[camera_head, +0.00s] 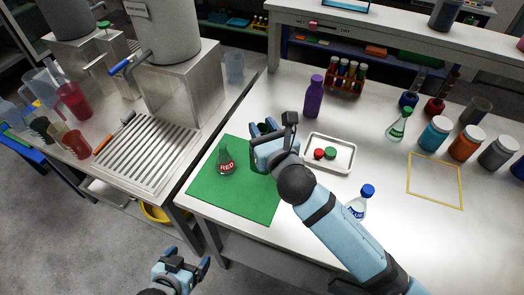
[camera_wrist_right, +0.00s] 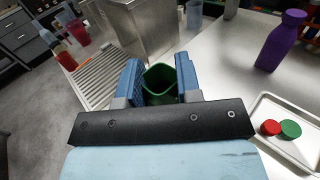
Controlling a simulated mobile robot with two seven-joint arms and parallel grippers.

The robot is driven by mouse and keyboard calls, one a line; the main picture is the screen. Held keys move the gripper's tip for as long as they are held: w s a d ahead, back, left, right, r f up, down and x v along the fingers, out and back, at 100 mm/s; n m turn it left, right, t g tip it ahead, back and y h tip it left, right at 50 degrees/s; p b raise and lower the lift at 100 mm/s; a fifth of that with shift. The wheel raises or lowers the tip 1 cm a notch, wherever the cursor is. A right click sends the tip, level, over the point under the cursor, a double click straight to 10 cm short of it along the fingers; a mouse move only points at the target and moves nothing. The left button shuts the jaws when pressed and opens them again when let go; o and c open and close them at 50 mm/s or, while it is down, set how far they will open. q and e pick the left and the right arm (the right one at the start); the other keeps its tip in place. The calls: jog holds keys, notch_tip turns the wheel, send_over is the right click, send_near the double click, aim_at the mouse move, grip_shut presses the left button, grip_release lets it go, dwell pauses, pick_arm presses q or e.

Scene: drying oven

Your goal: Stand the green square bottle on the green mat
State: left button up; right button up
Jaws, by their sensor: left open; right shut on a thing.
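The green square bottle (camera_wrist_right: 160,84) is between the two blue fingers of my right gripper (camera_wrist_right: 159,80) in the right wrist view, seen from its open top. In the head view my right gripper (camera_head: 264,130) is shut on it at the far right corner of the green mat (camera_head: 250,208); the bottle is mostly hidden there. I cannot tell whether its base touches the mat. A flask labelled RED (camera_head: 226,162) stands on the mat's far left part. My left gripper (camera_head: 187,270) is open and empty, low in front of the table.
A white tray (camera_head: 345,144) with a red and a green cap lies right of the mat. A purple bottle (camera_head: 314,97) stands behind it. A BLUE-labelled bottle (camera_head: 358,205) stands near my right forearm. The mat's near part is clear.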

notch_tip(320, 180, down, 3)
jog(key=shift+f+b, duration=0.65)
jog(key=shift+f, duration=1.25)
jog(key=shift+f, duration=0.15)
jog(key=o, duration=1)
